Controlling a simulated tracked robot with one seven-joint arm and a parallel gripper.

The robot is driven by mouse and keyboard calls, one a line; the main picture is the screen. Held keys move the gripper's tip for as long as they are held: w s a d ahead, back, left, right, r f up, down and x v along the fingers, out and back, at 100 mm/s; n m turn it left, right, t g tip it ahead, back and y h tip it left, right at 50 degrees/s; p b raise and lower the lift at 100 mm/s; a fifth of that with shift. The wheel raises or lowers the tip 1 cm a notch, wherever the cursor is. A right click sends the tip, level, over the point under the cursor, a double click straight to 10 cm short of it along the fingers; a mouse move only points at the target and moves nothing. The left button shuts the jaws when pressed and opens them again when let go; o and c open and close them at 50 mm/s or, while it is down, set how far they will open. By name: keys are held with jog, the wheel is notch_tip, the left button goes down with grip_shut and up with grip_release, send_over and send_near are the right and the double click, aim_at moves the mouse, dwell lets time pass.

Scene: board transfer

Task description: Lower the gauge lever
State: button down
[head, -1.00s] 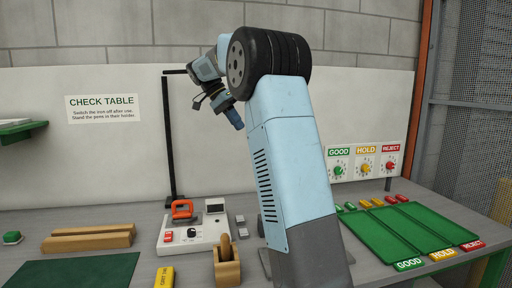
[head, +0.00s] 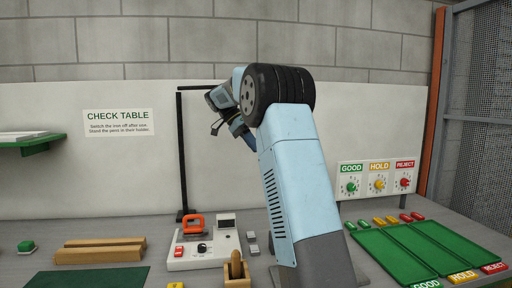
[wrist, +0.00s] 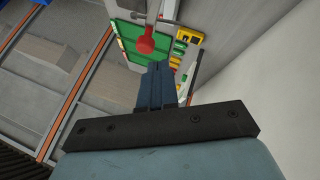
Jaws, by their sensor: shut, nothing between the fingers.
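My gripper (wrist: 155,88) shows as narrow blue fingers, shut and empty, in the wrist view. A small gap seems to separate knob and fingers; depth is hard to judge. In the head view my gripper (head: 249,142) is raised above the table and partly hidden behind my arm. The gauge and its lever cannot be made out there; my arm covers that part of the table.
A white device with an orange handle (head: 193,225) stands left of my arm, with a wooden holder (head: 237,273) in front. Green trays (head: 390,256) lie at right. A black post (head: 181,155) rises behind. Wooden bars (head: 100,252) lie at left.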

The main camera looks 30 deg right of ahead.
jog(key=x, duration=0.7)
jog(key=shift+f, duration=0.2)
jog(key=shift+s+d, duration=0.1)
jog(key=shift+s, duration=0.05)
